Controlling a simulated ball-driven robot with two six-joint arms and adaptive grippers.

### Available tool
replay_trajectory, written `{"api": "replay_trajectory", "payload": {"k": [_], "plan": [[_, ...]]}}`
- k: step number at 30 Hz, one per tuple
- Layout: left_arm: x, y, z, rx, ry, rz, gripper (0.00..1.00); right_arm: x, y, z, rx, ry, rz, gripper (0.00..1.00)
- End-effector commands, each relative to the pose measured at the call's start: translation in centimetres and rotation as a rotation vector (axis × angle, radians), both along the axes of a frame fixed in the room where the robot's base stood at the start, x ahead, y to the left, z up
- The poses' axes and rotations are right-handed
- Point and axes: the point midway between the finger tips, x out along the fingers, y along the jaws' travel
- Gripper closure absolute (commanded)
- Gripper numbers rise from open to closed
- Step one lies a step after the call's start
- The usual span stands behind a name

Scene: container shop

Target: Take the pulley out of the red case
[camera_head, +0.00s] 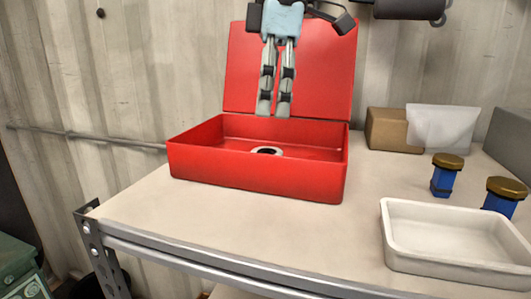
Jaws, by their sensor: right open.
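The red case (257,178) stands on the table with its lid (326,72) open and leaning back. The pulley (267,151) lies inside on the case floor, a pale ring with a dark centre; its lower part is hidden by the front wall. My right gripper (274,112) points down above the case, in front of the lid. It is a little higher than the pulley, and apart from it. Its fingers are close together with a narrow gap, open and empty. My left gripper is not in view.
A white tray (391,235) sits at the front right. Two blue jars with gold lids (442,181) (499,203) stand behind it. A cardboard box (386,130) and a white packet (446,127) are at the back. The table left of the case is bare.

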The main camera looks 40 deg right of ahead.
Motion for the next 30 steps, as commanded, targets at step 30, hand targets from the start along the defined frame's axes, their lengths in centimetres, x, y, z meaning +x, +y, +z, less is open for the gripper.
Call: {"api": "replay_trajectory", "payload": {"k": [30], "plan": [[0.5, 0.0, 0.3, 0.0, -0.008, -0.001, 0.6, 0.4, 0.2, -8.9, 0.001, 0.0, 0.001, 0.41]]}}
